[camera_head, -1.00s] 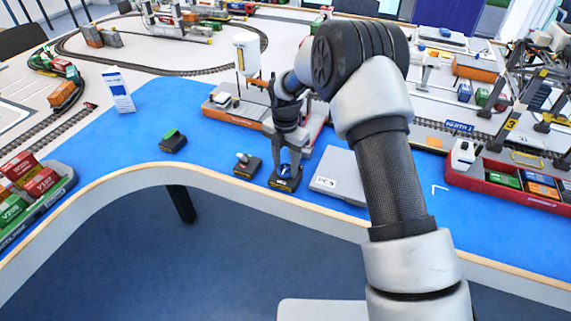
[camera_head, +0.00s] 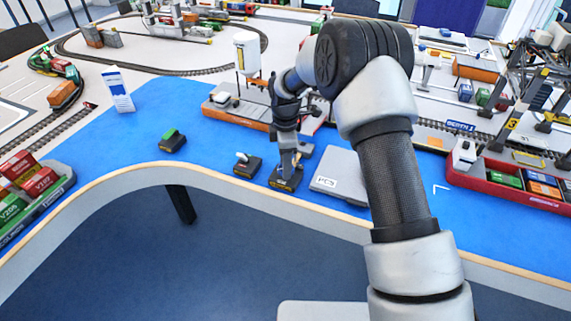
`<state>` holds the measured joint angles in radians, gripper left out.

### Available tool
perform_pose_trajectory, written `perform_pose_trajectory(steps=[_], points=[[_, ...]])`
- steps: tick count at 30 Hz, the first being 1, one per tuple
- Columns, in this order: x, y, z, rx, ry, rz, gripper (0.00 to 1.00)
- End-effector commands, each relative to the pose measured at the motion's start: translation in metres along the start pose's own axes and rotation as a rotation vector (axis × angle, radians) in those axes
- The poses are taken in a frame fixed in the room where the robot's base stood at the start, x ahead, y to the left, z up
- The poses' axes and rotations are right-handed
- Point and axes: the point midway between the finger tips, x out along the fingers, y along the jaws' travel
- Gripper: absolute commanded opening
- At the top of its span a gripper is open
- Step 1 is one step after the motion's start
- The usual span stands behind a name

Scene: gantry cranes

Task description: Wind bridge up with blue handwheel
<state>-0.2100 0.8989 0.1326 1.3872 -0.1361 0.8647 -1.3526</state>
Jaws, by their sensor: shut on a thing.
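My gripper (camera_head: 288,171) points down at the dark base (camera_head: 284,182) near the table's front edge. Its fingers are shut on the blue handwheel on top of that base. The fingers hide nearly all of the wheel. Which part of the layout is the bridge, and how high it stands, I cannot tell.
A grey box (camera_head: 340,178) is close on the right. A red tray of containers (camera_head: 520,186) lies further right.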

Motion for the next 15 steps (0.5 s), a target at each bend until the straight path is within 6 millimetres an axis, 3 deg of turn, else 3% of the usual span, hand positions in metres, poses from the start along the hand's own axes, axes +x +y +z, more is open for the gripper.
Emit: perform_pose_trajectory(steps=[15], points=[[-0.001, 0.0014, -0.0002, 0.49, 0.0, 0.003, 0.19]])
